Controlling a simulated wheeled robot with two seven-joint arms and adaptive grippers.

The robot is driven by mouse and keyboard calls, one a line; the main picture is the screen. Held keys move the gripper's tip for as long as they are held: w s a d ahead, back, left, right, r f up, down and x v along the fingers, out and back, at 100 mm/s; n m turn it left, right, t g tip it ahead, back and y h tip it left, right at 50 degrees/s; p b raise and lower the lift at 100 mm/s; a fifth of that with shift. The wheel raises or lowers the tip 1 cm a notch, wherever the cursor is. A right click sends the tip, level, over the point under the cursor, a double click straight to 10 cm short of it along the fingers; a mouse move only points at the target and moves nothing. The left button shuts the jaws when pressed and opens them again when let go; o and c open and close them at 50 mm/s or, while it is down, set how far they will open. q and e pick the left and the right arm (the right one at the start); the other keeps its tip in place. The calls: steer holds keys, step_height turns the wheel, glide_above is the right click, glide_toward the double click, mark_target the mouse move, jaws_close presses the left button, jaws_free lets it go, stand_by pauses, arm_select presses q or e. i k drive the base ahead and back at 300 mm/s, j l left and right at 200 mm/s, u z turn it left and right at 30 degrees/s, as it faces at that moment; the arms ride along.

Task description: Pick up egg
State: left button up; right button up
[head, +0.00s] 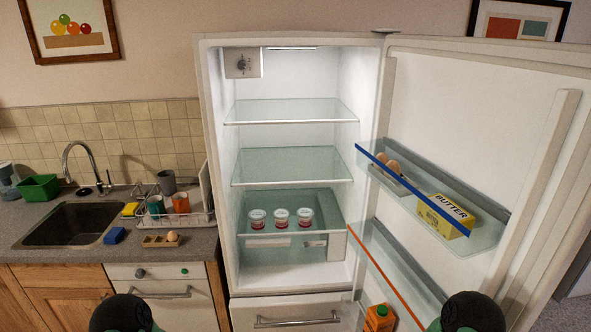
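A single brown egg (173,237) sits at the right end of a small wooden egg holder (152,242) on the grey counter, left of the fridge. More brown eggs (392,167) stand in a light tray (388,181) on the upper shelf of the open fridge door, partly hidden by the shelf's blue edge. Dark rounded parts of my two arms show at the bottom edge, left and right. No gripper fingers show, and neither arm part touches an egg.
The fridge door (470,130) stands wide open to the right. Its upper shelf also holds a butter pack (446,215); an orange carton (379,318) stands lower. Small jars (281,218) are inside the fridge. A dish rack (190,219), blue sponge (114,236) and sink (72,225) surround the holder.

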mark_target(172, 238)
steer(key=j+z, duration=0.1)
steer(key=z, duration=0.4)
steer(key=j+z, duration=0.45)
steer(key=j, duration=0.55)
steer(key=j+z, duration=0.5)
steer(key=j, duration=0.55)
steer(key=k, duration=0.05)
